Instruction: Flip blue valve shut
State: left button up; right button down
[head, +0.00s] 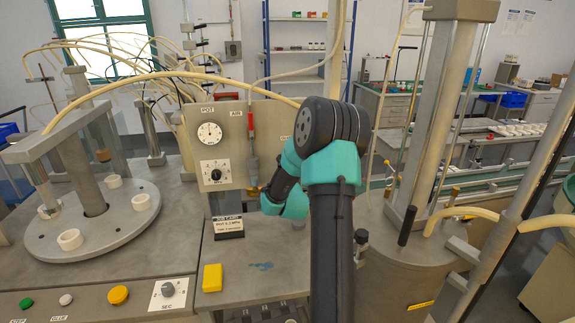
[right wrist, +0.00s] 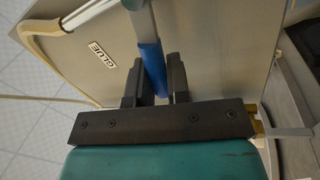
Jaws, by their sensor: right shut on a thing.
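The blue valve's handle (right wrist: 151,62) shows in the right wrist view, on a grey metal panel beside a label reading GLUE. My right gripper (right wrist: 156,80) is shut on the blue handle, one dark finger on each side of it. In the head view my right arm and its wrist cover the blue valve and the gripper. A red-handled valve (head: 250,124) stands upright under the AIR label on the grey panel (head: 270,115). My left gripper is not in view.
A gauge (head: 210,133) and a dial (head: 215,173) sit left of the red valve. A job card (head: 228,226) and a yellow block (head: 212,278) are on the bench. A round turntable (head: 120,215) is at left; a large metal cylinder (head: 400,275) stands at right.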

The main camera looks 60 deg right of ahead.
jog(key=shift+w+f+n+t+y, duration=0.15)
jog(key=shift+f+n, duration=0.25)
jog(key=shift+n, duration=0.45)
jog(key=shift+s+f+n+t+y, duration=0.15)
jog(key=shift+f+n, duration=0.25)
jog(key=shift+n, duration=0.45)
jog(key=shift+w, duration=0.1)
jog(key=c, duration=1.1)
grip_release()
jog(key=shift+a+f, duration=0.1)
jog(key=shift+a, duration=0.05)
